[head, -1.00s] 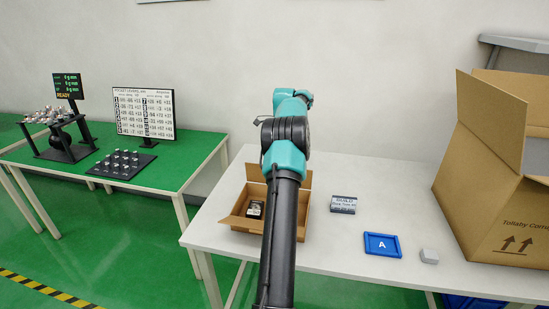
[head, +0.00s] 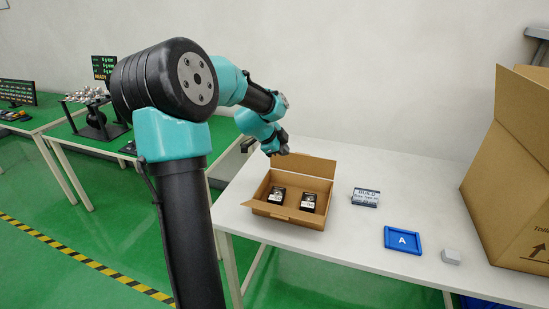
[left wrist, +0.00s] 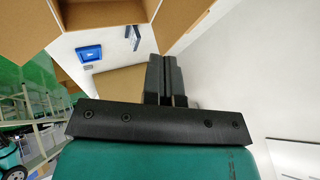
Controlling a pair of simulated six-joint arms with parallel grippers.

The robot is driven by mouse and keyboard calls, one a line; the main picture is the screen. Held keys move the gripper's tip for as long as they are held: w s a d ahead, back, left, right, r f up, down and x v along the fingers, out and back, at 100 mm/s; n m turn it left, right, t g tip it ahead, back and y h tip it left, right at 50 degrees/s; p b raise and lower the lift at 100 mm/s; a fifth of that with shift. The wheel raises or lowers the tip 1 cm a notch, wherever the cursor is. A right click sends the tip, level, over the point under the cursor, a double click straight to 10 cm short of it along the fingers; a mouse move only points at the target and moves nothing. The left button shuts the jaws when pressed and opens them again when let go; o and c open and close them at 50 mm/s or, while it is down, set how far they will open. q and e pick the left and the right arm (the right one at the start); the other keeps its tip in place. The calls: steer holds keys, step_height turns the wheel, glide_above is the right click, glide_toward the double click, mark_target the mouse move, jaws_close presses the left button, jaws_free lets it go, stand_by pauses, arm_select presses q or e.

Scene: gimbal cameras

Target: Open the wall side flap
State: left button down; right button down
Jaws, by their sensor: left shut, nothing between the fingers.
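The small open cardboard box (head: 262,198) stands on the white table and holds two dark items (head: 309,203). Its wall side flap (head: 305,167) stands raised at the back, and a flap hangs outward at the front. My left gripper (head: 280,150) is at the upper left corner of the wall side flap, and its fingertips are small and hard to make out. In the left wrist view the fingers (left wrist: 165,75) are shut and empty beside a cardboard flap (left wrist: 184,22). I cannot tell whether they touch it. My right gripper is out of view.
A labelled block (head: 365,197), a blue tray marked A (head: 403,240) and a grey block (head: 451,257) lie right of the box. A large carton (head: 505,185) stands at the far right. The wall (head: 370,80) is close behind the table.

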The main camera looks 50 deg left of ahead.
arm_select(q)
steer(key=shift+d, duration=0.15)
glide_toward(305, 163)
step_height(305, 163, down, 4)
steer(key=d, duration=0.3)
steer(key=w+a, duration=0.2)
steer(key=w, duration=0.1)
steer(key=shift+a, duration=0.25)
steer(key=shift+a, duration=0.1)
stand_by(0.3)
